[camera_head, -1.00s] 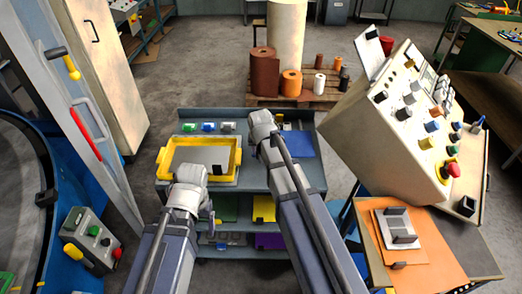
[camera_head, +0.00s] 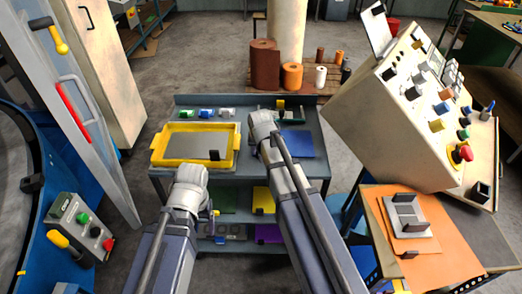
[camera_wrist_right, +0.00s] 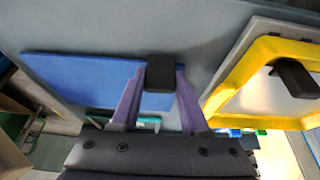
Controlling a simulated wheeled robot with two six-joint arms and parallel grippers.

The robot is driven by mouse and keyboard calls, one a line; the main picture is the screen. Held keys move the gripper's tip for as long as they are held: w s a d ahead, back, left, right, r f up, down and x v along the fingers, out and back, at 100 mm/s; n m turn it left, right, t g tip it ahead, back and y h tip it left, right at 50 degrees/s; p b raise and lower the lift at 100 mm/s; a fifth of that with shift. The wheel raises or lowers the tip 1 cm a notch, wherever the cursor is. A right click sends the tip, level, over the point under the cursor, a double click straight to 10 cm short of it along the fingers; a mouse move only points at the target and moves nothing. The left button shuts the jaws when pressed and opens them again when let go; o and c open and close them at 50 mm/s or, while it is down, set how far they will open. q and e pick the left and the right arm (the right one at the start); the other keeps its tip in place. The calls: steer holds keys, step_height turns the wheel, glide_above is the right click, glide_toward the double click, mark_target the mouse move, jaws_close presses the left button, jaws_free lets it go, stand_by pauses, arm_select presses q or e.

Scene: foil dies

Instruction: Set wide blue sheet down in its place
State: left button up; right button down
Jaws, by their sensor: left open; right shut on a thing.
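The wide blue sheet (camera_head: 300,145) is at the right part of the cart's grey top (camera_head: 226,170) in the head view. It shows large at the left in the right wrist view (camera_wrist_right: 75,82), with its black grip block (camera_wrist_right: 160,72) between the purple fingers of my right gripper (camera_wrist_right: 158,80). That gripper is shut on the block; in the head view my forearm hides it. I cannot tell whether the sheet touches the cart top. My left gripper (camera_head: 213,214) is open and empty in front of the cart, mostly hidden by its wrist.
A yellow-framed tray (camera_head: 160,162) with a grey plate sits left of the sheet. Small coloured blocks (camera_head: 207,114) line the back edge. Green, yellow and purple sheets lie on lower shelves. A slanted control console (camera_head: 390,115) and an orange-topped bench (camera_head: 440,255) stand to the right.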

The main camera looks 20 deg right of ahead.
steer(key=shift+f+b, duration=0.55)
stand_by(0.4)
steer(key=shift+c, duration=1.6)
jaws_free()
steer(key=shift+r, duration=0.15)
steer(key=p+v, duration=0.7)
steer(key=shift+s+r, duration=0.2)
steer(key=shift+r, duration=0.05)
steer(key=shift+a, duration=0.1)
steer(key=s+a+n+g, duration=0.2)
steer(key=s+a, duration=0.4)
steer(key=s, duration=0.4)
steer(key=s+a+f+n+g, duration=0.1)
steer(key=s+a+n, duration=0.4)
steer(key=s, duration=0.6)
steer(key=shift+a+f+g, duration=0.35)
steer(key=shift+a+g, duration=0.35)
steer(key=shift+g, duration=0.1)
